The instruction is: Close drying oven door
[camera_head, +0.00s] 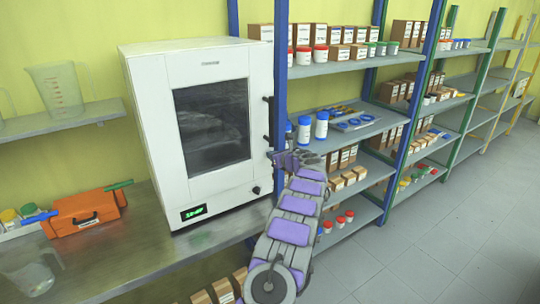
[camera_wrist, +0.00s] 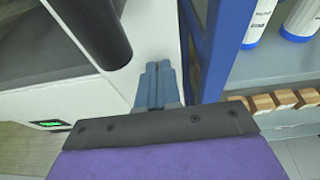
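The drying oven (camera_head: 152,120) is a white box on the metal bench, with a dark glass window (camera_head: 213,125) in its front door. The door looks flush with the oven front; I cannot tell whether a small gap is left. Black handle parts (camera_head: 268,138) sit at the door's right edge. My gripper (camera_head: 277,158) is beside that right edge, close to the blue shelf post. In the wrist view, my gripper's fingers (camera_wrist: 159,84) are together with nothing visible between them, near the white oven edge. A large dark handle (camera_wrist: 92,28) shows at upper left, apart from the fingertips.
A blue post (camera_wrist: 228,45) of the shelving stands just right of my gripper. Shelves (camera_head: 330,66) with boxes and bottles (camera_head: 322,125) run along the right. An orange case (camera_head: 85,212) sits on the bench (camera_head: 130,265) left of the oven. The floor (camera_head: 440,225) at right is clear.

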